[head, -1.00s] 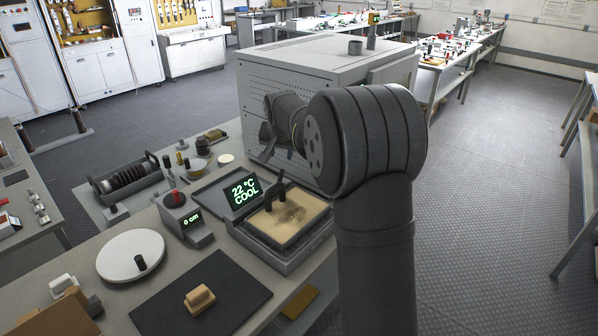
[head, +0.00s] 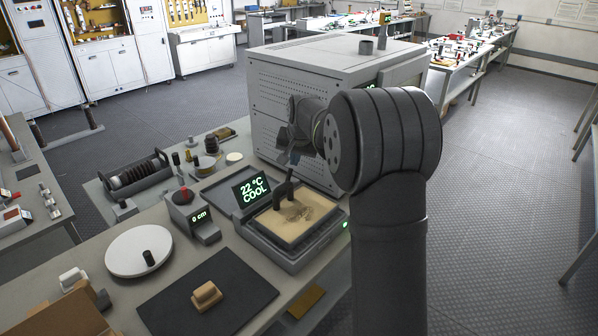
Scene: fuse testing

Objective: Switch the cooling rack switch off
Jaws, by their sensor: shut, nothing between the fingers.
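A grey device with a tilted display (head: 252,190) reading "22 °C COOL" stands on the bench. A small green light (head: 346,225) shows on the device's right side, close to my arm. I cannot make out a switch labelled for the cooling rack; my arm hides part of that side. My gripper (head: 290,158) is shut and empty, above the back of the sand bed.
A large grey perforated cabinet (head: 290,85) stands right behind my gripper. To the left are a "0 cm" box with a red knob (head: 184,194), a white disc with a black knob (head: 138,252), and a black mat (head: 240,285) with a tan block (head: 206,294).

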